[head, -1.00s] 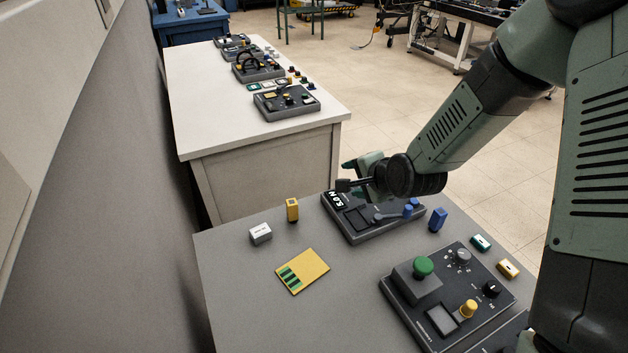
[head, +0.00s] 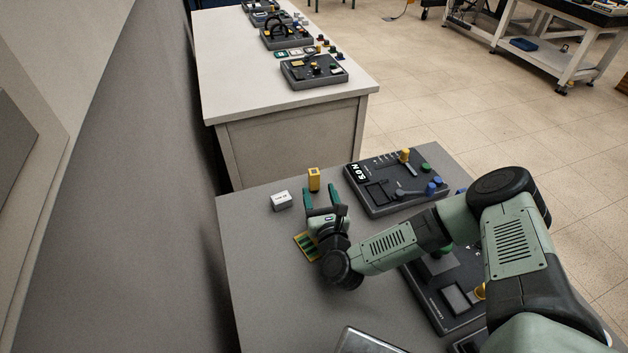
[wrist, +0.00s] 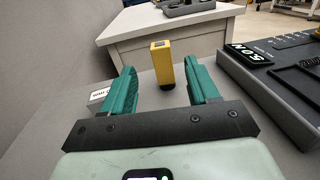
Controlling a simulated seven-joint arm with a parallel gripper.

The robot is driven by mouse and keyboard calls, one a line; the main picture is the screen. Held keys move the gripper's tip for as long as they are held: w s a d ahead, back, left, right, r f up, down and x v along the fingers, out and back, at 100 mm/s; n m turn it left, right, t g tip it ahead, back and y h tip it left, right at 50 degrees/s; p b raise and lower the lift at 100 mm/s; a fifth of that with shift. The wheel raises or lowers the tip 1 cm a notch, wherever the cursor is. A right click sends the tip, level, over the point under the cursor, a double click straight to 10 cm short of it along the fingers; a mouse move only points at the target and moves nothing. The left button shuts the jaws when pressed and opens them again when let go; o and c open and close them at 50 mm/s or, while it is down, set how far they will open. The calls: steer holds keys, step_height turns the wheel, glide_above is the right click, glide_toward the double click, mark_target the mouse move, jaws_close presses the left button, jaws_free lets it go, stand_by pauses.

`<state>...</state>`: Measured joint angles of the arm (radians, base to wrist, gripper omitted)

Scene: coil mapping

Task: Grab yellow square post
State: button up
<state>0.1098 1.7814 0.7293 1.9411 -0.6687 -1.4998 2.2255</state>
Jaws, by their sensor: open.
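The yellow square post (head: 314,179) stands upright near the far edge of the grey table in the head view. In the wrist view my gripper (wrist: 163,88) seems short of the post, with no clear contact.
A white block (head: 281,201) lies just left of the post; the left finger partly hides it in the wrist view. A dark panel with a display (head: 385,184) lies to the right.

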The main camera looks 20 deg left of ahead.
mark_target(313, 170)
steer(key=x, duration=0.9)
steer(key=shift+w, duration=0.2)
